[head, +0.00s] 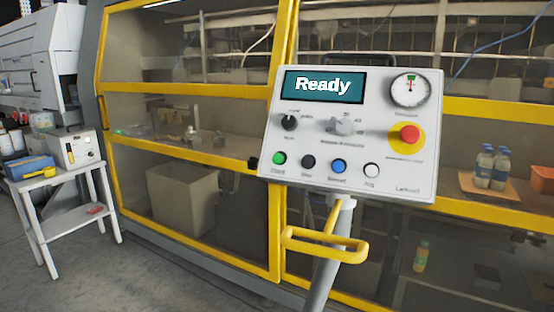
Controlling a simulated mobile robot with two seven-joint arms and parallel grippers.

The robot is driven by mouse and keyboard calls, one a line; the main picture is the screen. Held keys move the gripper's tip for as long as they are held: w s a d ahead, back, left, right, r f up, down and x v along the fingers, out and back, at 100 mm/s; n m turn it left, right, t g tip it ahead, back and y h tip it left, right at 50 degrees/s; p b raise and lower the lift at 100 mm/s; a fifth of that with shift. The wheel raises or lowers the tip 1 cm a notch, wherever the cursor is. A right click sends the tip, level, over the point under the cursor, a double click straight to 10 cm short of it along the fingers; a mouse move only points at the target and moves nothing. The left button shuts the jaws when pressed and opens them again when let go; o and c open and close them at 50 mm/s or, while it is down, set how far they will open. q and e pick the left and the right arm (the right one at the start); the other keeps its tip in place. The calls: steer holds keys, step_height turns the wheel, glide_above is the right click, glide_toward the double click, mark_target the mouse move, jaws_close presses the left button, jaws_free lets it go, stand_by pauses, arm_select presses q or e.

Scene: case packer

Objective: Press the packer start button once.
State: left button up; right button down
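The packer control panel (353,171) is a white box on a post in front of the machine, right of centre in the head view. Its screen (324,86) reads "Ready". A green button (279,159) sits at the lower left, with a label below that looks like "Start". To its right in the row are a black button (308,162), a blue button (339,166) and a white button (371,170). A red emergency-stop button (409,134) on a yellow disc is at the right. Neither of my grippers is in view.
A yellow handle (325,243) sticks out below the panel. The yellow-framed packer (187,151) stands behind, with bottles (492,167) and a bin (184,198) inside. A small white table (58,180) stands at the left. The floor at lower left is clear.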

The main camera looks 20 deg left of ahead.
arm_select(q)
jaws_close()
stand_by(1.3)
